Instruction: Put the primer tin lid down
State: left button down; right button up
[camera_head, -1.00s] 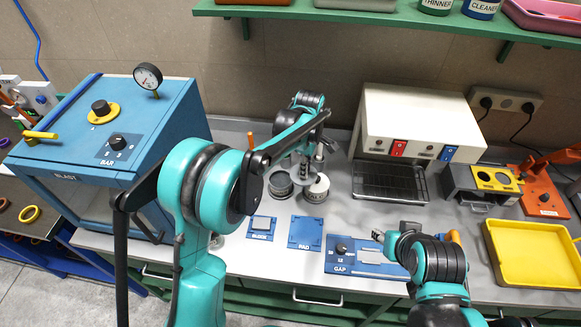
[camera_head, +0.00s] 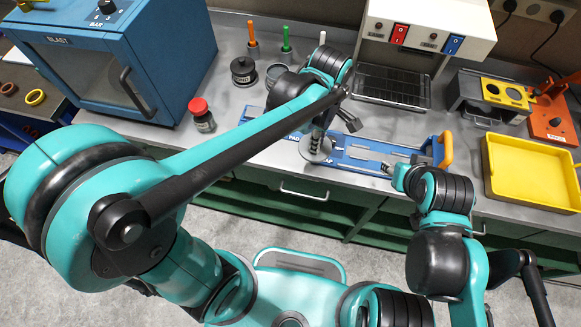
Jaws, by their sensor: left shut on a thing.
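My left gripper (camera_head: 321,132) is shut on the primer tin lid (camera_head: 314,151), a flat grey disc, and points down with it. The lid overlaps the left part of the blue gap fixture (camera_head: 352,157) in the head view; I cannot tell whether it touches anything. An open grey tin (camera_head: 276,73) stands behind, partly hidden by my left arm. A dark tin (camera_head: 243,71) with a label stands to its left. My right gripper (camera_head: 389,170) is by the fixture's right part, its fingers too small to read.
A red-capped jar (camera_head: 201,115) stands near the blue blast cabinet (camera_head: 125,65). Brushes with orange (camera_head: 251,31), green (camera_head: 285,38) and white handles stand at the back. A yellow tray (camera_head: 535,172) is at right. A white press unit (camera_head: 425,35) with a dark rack (camera_head: 391,87) is behind.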

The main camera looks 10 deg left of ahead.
pick_arm(q)
jog(key=shift+s+d+f, duration=0.1)
jog(key=shift+s+f, duration=0.2)
jog(key=shift+s, duration=0.45)
jog(key=shift+s+f, duration=0.15)
jog(key=shift+f, duration=0.05)
jog(key=w+a+f+b, duration=0.1)
jog(key=a+f, duration=0.1)
jog(key=a, duration=0.1)
jog(key=w+a+f+b, duration=0.1)
jog(key=w+a+f, duration=0.1)
jog(key=a, duration=0.2)
jog(key=w+a+f+b, duration=0.1)
jog(key=w+a+f, duration=0.1)
jog(key=a+f, duration=0.1)
jog(key=shift+w+a+b, duration=0.1)
jog(key=shift+a+b, duration=0.1)
jog(key=shift+b, duration=0.1)
notch_tip(320, 180, down, 3)
jog(key=shift+f+b, duration=0.15)
jog(key=shift+b, duration=0.65)
jog(key=shift+f, duration=0.2)
pick_arm(e)
jog(key=f, duration=0.5)
jog(key=shift+s+d+f, duration=0.2)
jog(key=shift+d+f, duration=0.05)
